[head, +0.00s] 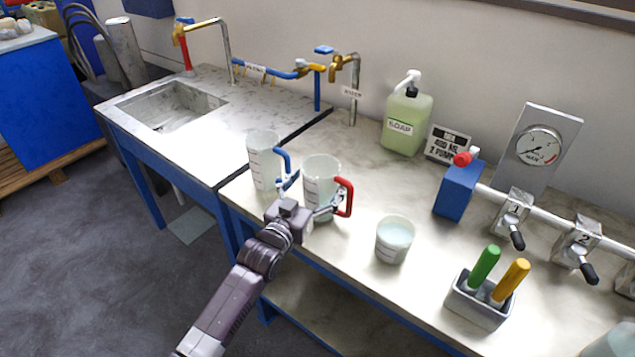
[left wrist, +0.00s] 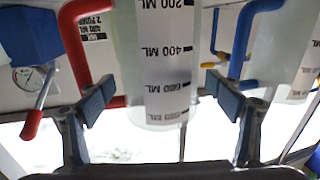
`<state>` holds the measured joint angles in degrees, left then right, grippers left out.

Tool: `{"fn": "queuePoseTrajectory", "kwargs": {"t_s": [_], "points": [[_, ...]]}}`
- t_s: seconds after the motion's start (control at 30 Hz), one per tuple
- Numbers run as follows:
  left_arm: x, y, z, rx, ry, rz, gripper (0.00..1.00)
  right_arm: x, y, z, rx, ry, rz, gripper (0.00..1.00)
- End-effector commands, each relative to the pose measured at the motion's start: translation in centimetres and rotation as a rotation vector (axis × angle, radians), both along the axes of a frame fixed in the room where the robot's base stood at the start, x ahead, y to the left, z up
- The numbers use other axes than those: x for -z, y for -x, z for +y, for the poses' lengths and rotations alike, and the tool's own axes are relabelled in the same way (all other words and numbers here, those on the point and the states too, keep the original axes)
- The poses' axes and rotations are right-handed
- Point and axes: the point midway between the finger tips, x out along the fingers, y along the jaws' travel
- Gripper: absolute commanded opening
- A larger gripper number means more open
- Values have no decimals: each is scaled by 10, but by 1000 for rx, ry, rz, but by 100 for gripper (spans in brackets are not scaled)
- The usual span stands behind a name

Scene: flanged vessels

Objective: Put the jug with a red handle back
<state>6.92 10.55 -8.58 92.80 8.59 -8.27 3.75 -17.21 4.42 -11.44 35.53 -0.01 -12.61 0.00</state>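The jug with a red handle (head: 320,172) stands upright on the worktop in the head view, its handle to the right. In the left wrist view the jug (left wrist: 165,60) fills the middle, with its red handle at left. My left gripper (head: 312,197) is at the jug's near side. Its fingers (left wrist: 160,98) are spread apart, one toward each side of the jug, with visible gaps. The left finger in the wrist view overlaps the red handle. The jug with a blue handle (head: 262,158) stands close by to the left. My right gripper is not in view.
A small cup of liquid (head: 394,240) stands right of the jugs. A sink (head: 172,105) is at left.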

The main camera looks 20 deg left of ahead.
Motion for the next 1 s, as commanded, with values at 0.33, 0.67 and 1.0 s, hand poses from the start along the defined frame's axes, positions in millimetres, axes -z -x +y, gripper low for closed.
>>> {"fn": "queuePoseTrajectory", "kwargs": {"t_s": [0.33,0.67,1.0], "points": [[-1,6,1,0,0,2,84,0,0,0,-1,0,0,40],[0,66,10,1,0,2,84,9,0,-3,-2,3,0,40],[-2,113,17,0,0,1,84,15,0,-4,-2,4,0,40]]}}
